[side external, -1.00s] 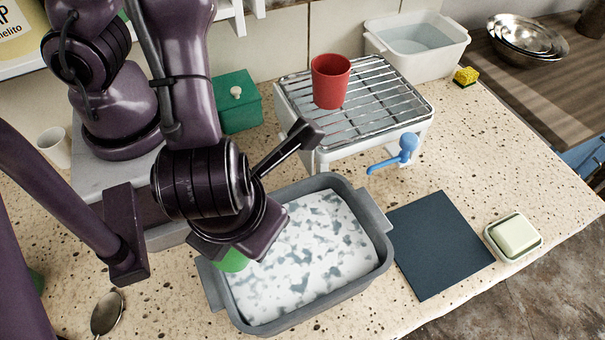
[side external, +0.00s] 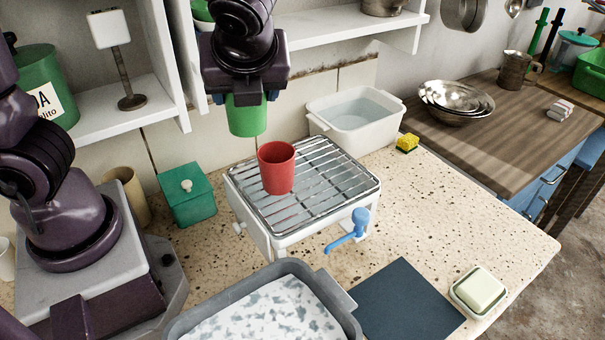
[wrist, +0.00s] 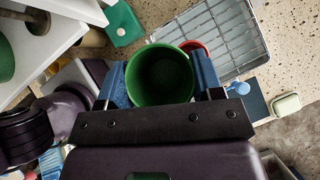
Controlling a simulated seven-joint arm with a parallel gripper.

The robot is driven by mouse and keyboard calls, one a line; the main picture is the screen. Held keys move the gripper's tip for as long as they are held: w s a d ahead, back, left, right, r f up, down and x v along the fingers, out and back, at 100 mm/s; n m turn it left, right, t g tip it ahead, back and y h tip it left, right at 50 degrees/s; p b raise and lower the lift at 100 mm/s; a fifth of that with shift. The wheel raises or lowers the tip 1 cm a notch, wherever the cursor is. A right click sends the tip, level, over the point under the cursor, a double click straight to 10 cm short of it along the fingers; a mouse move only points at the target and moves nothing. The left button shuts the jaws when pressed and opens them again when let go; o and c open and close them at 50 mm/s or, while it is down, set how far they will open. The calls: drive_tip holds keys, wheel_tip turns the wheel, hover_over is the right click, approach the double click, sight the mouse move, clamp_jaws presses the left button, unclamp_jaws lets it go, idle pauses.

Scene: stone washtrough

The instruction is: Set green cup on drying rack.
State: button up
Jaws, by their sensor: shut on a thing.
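The green cup (side external: 246,116) is upright in the air, above and behind the left part of the drying rack in the side view. My gripper (side external: 242,97) is shut on it from above. In the wrist view the green cup (wrist: 160,76) sits between the two blue fingers of my gripper (wrist: 160,84), and its open mouth faces the camera. The drying rack (side external: 335,176) is a metal grid on a white stand. A red cup (side external: 277,168) stands upright on its left part; in the wrist view only its rim shows behind the green cup.
A white basin (side external: 356,120) stands behind the rack. A grey tub of foamy water (side external: 345,322) is in front. A green box (side external: 187,196) is left of the rack. Shelves (side external: 330,24) hang behind my gripper. The rack's right part is bare.

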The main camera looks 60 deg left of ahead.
drive_tip(key=shift+a+r+t+y, duration=0.15)
drive_tip(key=shift+a+t+y, duration=0.25)
drive_tip(key=shift+w, duration=0.3)
drive_tip(key=w+f, duration=0.5)
drive_tip(key=w, duration=0.4)
hover_over(326, 166)
wheel_tip(326, 166, down, 5)
drive_tip(key=shift+f, duration=1.5)
